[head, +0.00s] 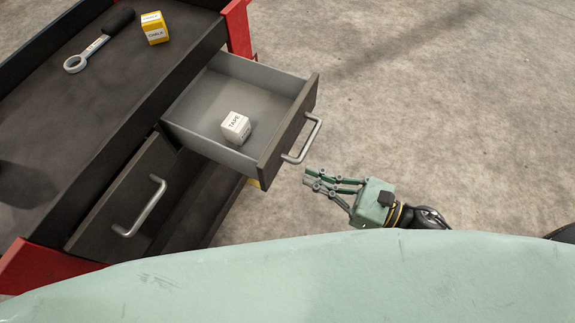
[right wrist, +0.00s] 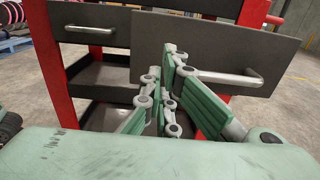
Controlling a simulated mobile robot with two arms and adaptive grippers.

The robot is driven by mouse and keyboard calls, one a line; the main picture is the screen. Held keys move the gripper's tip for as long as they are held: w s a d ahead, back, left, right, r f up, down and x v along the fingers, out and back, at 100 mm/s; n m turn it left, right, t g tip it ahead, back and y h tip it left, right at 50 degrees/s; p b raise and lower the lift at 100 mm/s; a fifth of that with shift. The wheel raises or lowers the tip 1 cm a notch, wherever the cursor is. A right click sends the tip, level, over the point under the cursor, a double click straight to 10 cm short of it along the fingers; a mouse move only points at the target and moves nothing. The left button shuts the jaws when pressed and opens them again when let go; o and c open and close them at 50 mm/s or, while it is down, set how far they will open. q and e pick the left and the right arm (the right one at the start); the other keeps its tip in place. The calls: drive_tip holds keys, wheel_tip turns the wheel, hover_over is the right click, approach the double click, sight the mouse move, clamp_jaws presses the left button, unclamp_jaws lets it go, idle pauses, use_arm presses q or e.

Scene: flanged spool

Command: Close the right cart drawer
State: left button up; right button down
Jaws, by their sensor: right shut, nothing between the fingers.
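The right cart drawer (head: 215,100) stands pulled out of the cart in the head view, with a white tape box (head: 236,127) inside it. Its dark front carries a silver handle (head: 303,140). In the right wrist view the drawer front (right wrist: 200,45) and handle (right wrist: 229,79) are ahead of the fingers. My right gripper (head: 309,179) is shut and empty, just in front of the drawer front and below the handle in the picture. I cannot tell if it touches the drawer. My left gripper is not in view.
The left drawer (head: 105,205) with its handle (head: 140,207) looks shut. On the cart top (head: 80,130) lie a grey wrench-like tool (head: 88,52) and a yellow chalk box (head: 154,28). Open concrete floor (head: 430,110) is to the right.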

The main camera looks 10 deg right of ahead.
sight(276, 165)
drive_tip(key=p+x, duration=0.1)
drive_tip(key=x, duration=0.4)
drive_tip(key=shift+w+a+r, duration=0.1)
drive_tip(key=shift+w+a, duration=0.1)
drive_tip(key=shift+w, duration=0.05)
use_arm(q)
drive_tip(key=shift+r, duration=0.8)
use_arm(e)
drive_tip(key=shift+w+a, duration=0.2)
drive_tip(key=shift+a, duration=0.15)
drive_tip(key=shift+a, duration=0.1)
drive_tip(key=b+x, duration=0.2)
drive_tip(key=x, duration=2.1)
drive_tip(key=shift+w, duration=0.1)
drive_tip(key=shift+w+a+b, duration=0.3)
drive_tip(key=shift+w+a, duration=0.1)
drive_tip(key=shift+a, duration=0.05)
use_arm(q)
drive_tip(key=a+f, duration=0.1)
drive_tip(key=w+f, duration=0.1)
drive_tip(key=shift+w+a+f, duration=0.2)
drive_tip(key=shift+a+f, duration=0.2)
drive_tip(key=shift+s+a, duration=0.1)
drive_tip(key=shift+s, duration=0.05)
